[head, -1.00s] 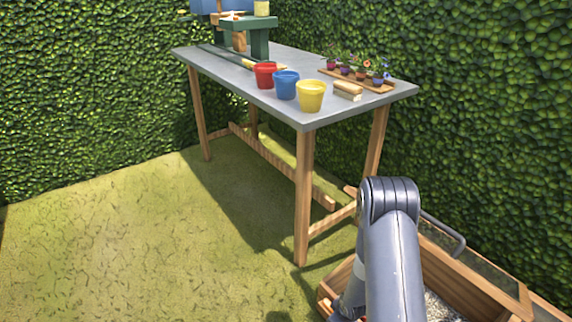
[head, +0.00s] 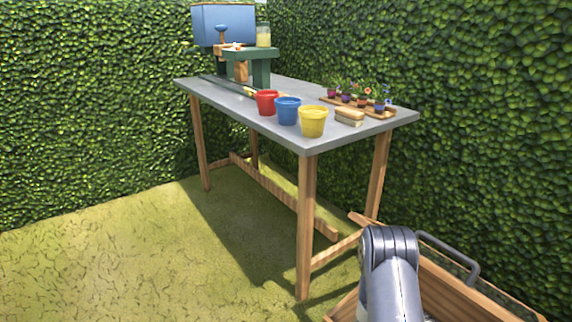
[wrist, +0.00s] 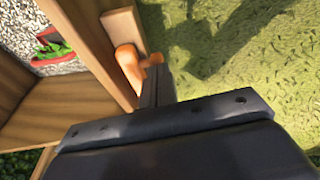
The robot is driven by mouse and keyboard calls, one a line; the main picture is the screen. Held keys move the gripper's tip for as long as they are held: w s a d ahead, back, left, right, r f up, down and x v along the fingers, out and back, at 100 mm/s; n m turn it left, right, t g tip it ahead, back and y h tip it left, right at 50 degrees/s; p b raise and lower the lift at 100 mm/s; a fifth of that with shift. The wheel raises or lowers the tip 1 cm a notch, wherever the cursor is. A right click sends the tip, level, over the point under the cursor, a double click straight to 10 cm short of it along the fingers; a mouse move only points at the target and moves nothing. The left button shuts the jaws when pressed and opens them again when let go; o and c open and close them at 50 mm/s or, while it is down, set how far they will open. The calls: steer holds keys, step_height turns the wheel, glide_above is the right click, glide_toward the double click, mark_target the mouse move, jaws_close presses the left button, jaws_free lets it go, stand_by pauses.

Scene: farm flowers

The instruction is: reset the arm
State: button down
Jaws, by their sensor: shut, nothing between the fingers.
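My gripper (wrist: 156,84) shows in the wrist view as dark, narrow fingers pressed together, with nothing held. It points down beside a wooden box, close to an orange handle-like piece (wrist: 128,66) on the box's outer side. I cannot tell whether the fingers touch it. In the head view only my grey arm shows, at the bottom right; the gripper is hidden there.
The wooden box (wrist: 80,22) has gravel and a red pot with a green plant (wrist: 55,50) inside. A grey-topped table (head: 240,105) bears red, blue and yellow pots and a flower tray. Hedges enclose the back and right. Grass at left is clear.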

steer(key=shift+r, duration=0.1)
steer(key=s+p+v, duration=0.1)
steer(key=p+v, duration=0.5)
steer(key=v, duration=0.6)
steer(key=w+d+b+x, duration=0.1)
steer(key=b+x, duration=0.6)
steer(key=x, duration=0.6)
steer(key=w+a+r+g+h+p, duration=0.2)
steer(key=w+a+r+g+p, duration=0.1)
steer(key=r+p, duration=0.2)
steer(key=shift+w+a+r+p, duration=0.3)
steer(key=shift+a+r, duration=0.05)
steer(key=shift+r, duration=0.25)
